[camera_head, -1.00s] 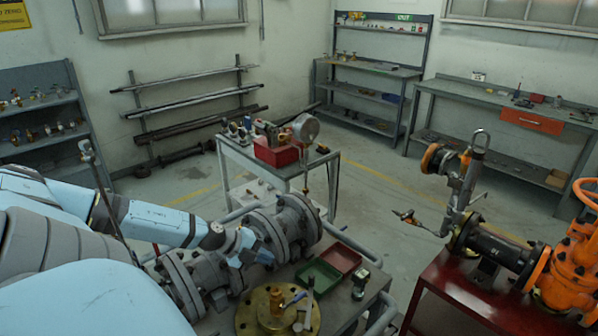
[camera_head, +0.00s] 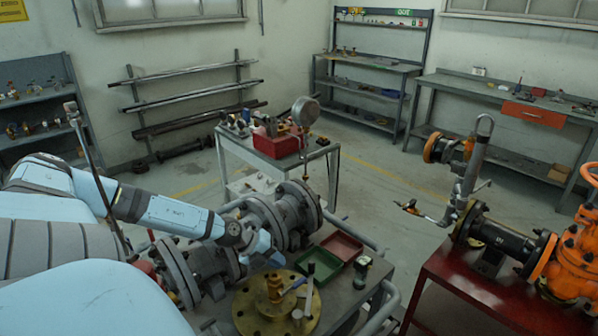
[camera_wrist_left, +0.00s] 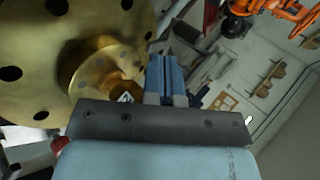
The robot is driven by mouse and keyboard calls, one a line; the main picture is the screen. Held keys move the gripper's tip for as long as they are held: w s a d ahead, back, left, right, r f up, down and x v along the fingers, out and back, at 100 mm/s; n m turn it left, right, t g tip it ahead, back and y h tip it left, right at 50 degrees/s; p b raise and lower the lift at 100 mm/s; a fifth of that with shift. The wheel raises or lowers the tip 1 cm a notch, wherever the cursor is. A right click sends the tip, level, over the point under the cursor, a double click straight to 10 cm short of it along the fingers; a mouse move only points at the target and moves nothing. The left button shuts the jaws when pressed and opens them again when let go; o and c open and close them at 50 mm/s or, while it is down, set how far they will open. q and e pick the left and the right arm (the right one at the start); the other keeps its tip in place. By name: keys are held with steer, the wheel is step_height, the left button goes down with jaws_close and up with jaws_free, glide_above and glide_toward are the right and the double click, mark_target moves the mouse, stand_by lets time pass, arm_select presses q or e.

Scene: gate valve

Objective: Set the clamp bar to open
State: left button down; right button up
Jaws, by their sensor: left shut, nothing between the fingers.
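I cannot tell for sure which part is the clamp bar. My left gripper (camera_head: 276,257) is shut and empty, just behind the flange and beside the grey flanged pipe (camera_head: 262,222). In the left wrist view its blue fingers (camera_wrist_left: 168,72) are together, next to the gold flange (camera_wrist_left: 40,45); no contact is clear. My right gripper does not show.
Green (camera_head: 319,264) and red (camera_head: 342,247) trays lie right of the flange. A red stand (camera_head: 470,290) at the right bears a black pipe and orange valve (camera_head: 570,265). A trolley with a red box (camera_head: 278,146) stands behind. The floor between is free.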

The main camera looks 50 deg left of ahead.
arm_select(q)
steer(key=shift+b+x, duration=0.4)
steer(key=shift+x, duration=0.85)
steer(key=shift+w+d+f, duration=0.1)
steer(key=shift+w+d, duration=0.05)
steer(key=shift+w, duration=0.15)
steer(key=shift+w+d, duration=0.65)
steer(key=shift+w, duration=0.25)
steer(key=shift+w+d, duration=0.4)
steer(key=shift+w, duration=0.15)
steer(key=shift+p, duration=0.35)
